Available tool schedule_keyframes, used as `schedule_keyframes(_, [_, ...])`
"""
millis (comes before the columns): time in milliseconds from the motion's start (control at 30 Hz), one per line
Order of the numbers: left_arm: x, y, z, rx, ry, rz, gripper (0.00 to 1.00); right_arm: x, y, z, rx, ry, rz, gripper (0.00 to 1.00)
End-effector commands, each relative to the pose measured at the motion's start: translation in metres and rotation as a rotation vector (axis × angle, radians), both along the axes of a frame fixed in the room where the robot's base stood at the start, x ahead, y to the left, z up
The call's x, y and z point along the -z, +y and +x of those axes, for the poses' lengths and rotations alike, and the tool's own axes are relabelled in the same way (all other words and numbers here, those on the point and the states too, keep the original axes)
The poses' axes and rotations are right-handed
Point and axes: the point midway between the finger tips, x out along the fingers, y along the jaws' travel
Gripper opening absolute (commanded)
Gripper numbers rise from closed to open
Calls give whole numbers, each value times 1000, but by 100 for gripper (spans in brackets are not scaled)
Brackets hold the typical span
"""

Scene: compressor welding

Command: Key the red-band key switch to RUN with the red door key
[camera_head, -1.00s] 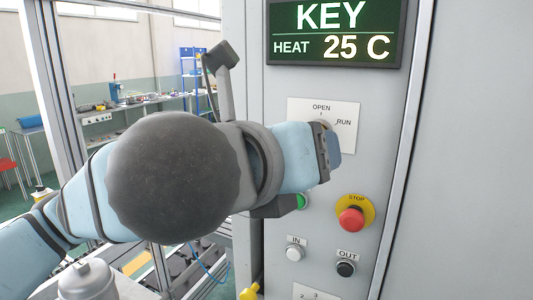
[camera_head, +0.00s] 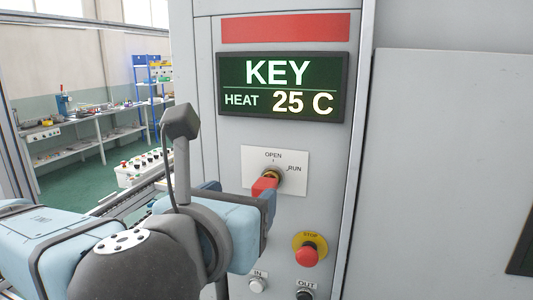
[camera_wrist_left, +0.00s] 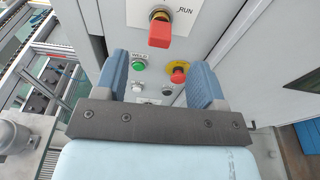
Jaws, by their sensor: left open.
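The red door key (camera_head: 264,186) sits in the key switch (camera_head: 272,176) on a white plate (camera_head: 247,166) marked OPEN and RUN. Its red handle sticks out toward me; I cannot tell which mark it is set to. In the left wrist view the key (camera_wrist_left: 160,35) is beyond the fingertips, between their lines and apart from both. My left gripper (camera_wrist_left: 159,64) is open and empty, just short of the key. In the head view the left gripper (camera_head: 240,193) is partly hidden by its own wrist. My right gripper is not in view.
A red band (camera_head: 285,28) runs above the display (camera_head: 282,87), which reads KEY and HEAT 25 C. Below the switch are a red STOP button (camera_head: 307,255), a white IN button (camera_head: 258,285), a black OUT button (camera_head: 305,294) and a green button (camera_wrist_left: 139,65).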

Motion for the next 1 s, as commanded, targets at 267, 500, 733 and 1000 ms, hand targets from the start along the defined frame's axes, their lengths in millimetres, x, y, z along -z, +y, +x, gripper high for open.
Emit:
schedule_keyframes(267, [-5,-1,3,9,4,4,64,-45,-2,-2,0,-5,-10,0])
schedule_keyframes(500, [6,-8,25,12,4,5,64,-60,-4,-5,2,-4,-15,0])
schedule_keyframes(733, [12,-22,67,14,3,5,64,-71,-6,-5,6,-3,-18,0])
schedule_keyframes(1000, [18,-33,99,16,2,3,64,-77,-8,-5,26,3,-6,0])
